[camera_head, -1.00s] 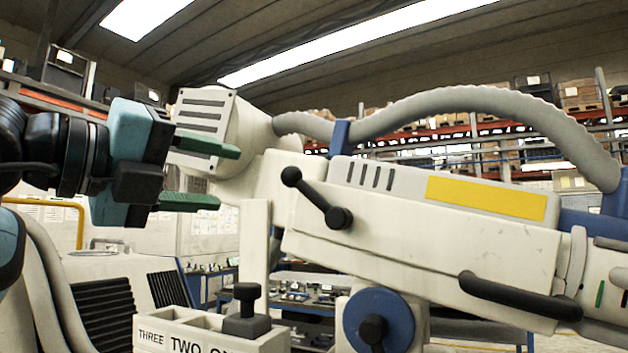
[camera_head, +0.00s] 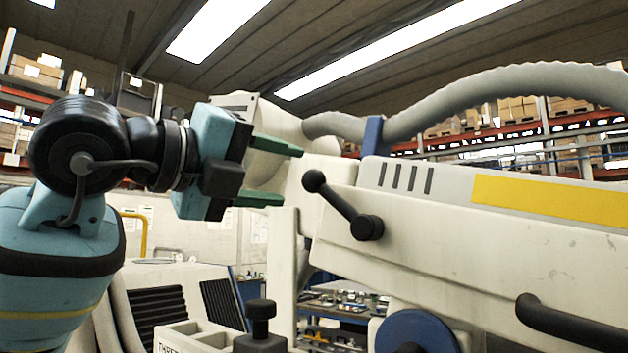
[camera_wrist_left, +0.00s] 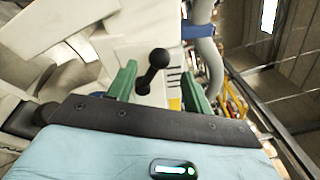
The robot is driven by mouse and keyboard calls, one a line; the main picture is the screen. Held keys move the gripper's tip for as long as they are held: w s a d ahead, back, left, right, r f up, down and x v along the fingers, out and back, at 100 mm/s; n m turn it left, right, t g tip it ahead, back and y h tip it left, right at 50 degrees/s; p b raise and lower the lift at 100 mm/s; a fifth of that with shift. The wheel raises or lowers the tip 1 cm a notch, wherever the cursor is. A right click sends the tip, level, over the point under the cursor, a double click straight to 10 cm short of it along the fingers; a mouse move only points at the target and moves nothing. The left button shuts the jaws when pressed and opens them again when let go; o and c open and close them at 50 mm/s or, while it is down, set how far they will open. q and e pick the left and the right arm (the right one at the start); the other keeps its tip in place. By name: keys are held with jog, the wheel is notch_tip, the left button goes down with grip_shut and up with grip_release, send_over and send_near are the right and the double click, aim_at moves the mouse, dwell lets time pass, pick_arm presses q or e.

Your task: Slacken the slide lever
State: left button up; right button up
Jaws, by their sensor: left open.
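In the left wrist view the lever (camera_wrist_left: 153,72) appears between the two green fingers, beyond the tips. My right gripper is not in view.
A grey ribbed hose (camera_head: 480,98) arches above the arm. A black handle (camera_head: 570,325) is at lower right and a blue round knob (camera_head: 415,330) below. A light box with a black knob (camera_head: 260,325) stands under the gripper. Shelves fill the background.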

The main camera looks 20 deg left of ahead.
aim_at(304, 179)
pick_arm(q)
jog(key=x, duration=0.6)
jog(key=shift+w+d, duration=0.2)
jog(key=shift+c, duration=0.4)
grip_shut()
